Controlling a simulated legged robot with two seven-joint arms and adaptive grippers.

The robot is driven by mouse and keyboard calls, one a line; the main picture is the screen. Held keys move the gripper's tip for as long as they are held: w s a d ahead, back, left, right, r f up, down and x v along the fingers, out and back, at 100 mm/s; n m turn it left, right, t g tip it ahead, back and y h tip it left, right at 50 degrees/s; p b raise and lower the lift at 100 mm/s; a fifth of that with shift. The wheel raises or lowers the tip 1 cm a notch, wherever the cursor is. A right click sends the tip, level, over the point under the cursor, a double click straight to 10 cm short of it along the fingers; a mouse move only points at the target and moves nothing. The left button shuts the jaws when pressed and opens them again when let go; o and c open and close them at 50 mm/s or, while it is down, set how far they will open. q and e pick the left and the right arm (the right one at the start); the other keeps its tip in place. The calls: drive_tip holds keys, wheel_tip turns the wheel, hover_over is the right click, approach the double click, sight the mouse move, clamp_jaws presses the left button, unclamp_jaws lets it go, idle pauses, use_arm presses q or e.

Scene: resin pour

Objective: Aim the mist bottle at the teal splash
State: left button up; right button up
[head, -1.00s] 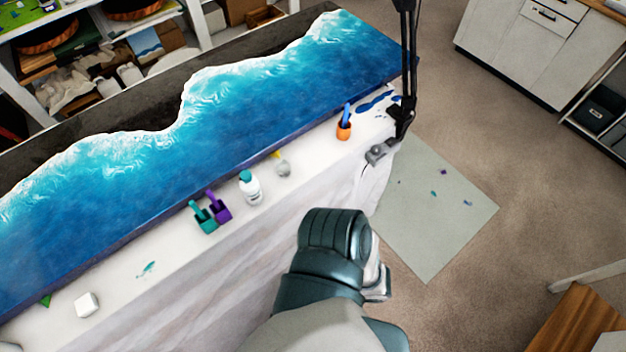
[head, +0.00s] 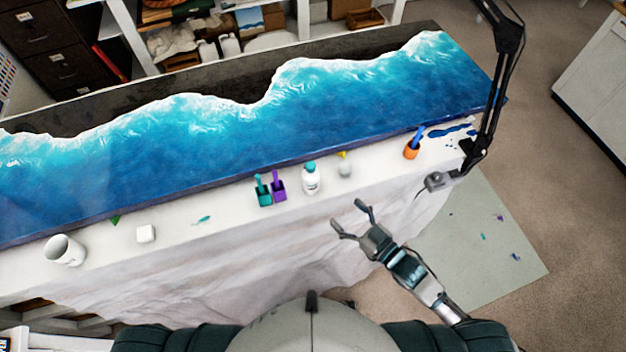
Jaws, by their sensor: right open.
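A white bottle with a teal cap (head: 310,180), which looks like the mist bottle, stands upright on the white-covered table strip in front of the blue resin slab. A small teal splash (head: 202,220) lies flat on the white cover, left of the bottle and the cups. My right gripper (head: 346,212) is open and empty in front of the table's near edge, to the right of and nearer than the bottle, apart from it. My left gripper is not in view.
Teal and purple cups (head: 263,195) stand just left of the bottle; a small clear object (head: 345,168) stands right. A white mug (head: 64,250) and white block (head: 146,233) are at left. An orange cup (head: 411,150) and black stand arm (head: 494,95) are at right.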

sight(317, 180)
drive_tip(key=x, duration=1)
drive_tip(key=shift+p, duration=0.35)
drive_tip(key=shift+w+a, duration=0.25)
drive_tip(key=shift+w, duration=0.55)
drive_tip(key=x, duration=0.4)
drive_tip(key=shift+w, duration=0.45)
drive_tip(key=shift+a, duration=0.2)
drive_tip(key=c, duration=0.5)
drive_tip(key=shift+d, duration=0.25)
drive_tip(key=c, duration=1)
